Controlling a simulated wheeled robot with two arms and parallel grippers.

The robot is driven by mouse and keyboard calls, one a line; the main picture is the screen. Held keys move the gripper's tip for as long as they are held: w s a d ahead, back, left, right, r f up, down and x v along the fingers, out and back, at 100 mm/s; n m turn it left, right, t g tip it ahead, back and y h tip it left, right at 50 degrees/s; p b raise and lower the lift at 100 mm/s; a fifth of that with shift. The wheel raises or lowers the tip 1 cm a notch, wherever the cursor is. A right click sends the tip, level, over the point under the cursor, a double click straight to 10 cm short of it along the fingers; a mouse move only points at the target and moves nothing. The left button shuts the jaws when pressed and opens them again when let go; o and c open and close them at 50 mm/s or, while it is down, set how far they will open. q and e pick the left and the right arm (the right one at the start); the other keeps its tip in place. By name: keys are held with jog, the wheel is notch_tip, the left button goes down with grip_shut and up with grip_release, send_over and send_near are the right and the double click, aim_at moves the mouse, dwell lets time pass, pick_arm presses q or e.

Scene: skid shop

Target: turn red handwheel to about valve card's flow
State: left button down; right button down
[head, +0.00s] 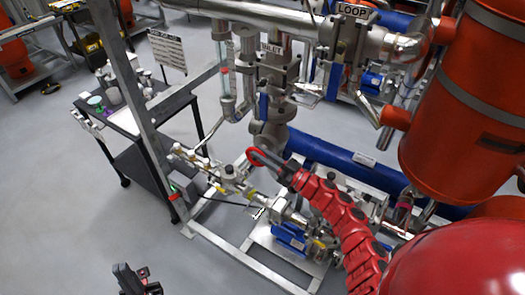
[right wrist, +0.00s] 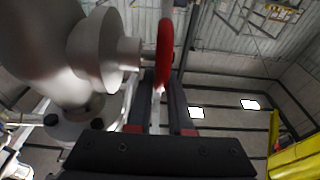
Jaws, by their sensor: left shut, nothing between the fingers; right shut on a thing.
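The red handwheel (right wrist: 165,50) shows in the right wrist view as a thin rim seen nearly edge-on, beside a grey valve body (right wrist: 95,45). My right gripper (right wrist: 162,82) is shut on this rim, with one black finger on each side. My left gripper (head: 137,279) is at the bottom left of the head view, shut and empty, over bare floor and away from the pipework. A white printed card (head: 168,50) stands at the upper left; its text is too small to read, and I cannot tell whether it is the valve card.
A dark cart (head: 160,135) with small containers stands at the left. Steel pipes, a blue pipe (head: 335,155) and a large orange tank (head: 465,105) crowd the right side. A grey skid frame (head: 235,250) lies low in front. The floor at the lower left is clear.

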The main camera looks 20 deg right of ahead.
jog(key=g+h+p, duration=0.1)
jog(key=p, duration=0.1)
jog(key=r+g+h+p, duration=0.1)
jog(key=p, duration=0.1)
jog(key=w+g+p, duration=0.1)
jog(key=p, duration=0.1)
jog(key=shift+a+r+g+h, duration=0.25)
jog(key=shift+a+g+h, duration=0.05)
jog(key=shift+a+h, duration=0.1)
jog(key=shift+w+f+g+h+p, duration=0.1)
jog(key=shift+w+g+h+p, duration=0.05)
jog(key=shift+g+h+p, duration=0.4)
jog(key=shift+w+g, duration=0.1)
jog(key=shift+g, duration=0.25)
jog(key=shift+w+a+g+h, duration=0.2)
jog(key=shift+g+h, duration=0.35)
jog(key=shift+g, duration=0.05)
jog(key=shift+w+a+g+h, duration=0.15)
jog(key=shift+g+h, duration=0.35)
jog(key=shift+g, duration=0.1)
jog(key=shift+f, duration=0.15)
jog(key=c, duration=1.1)
grip_release()
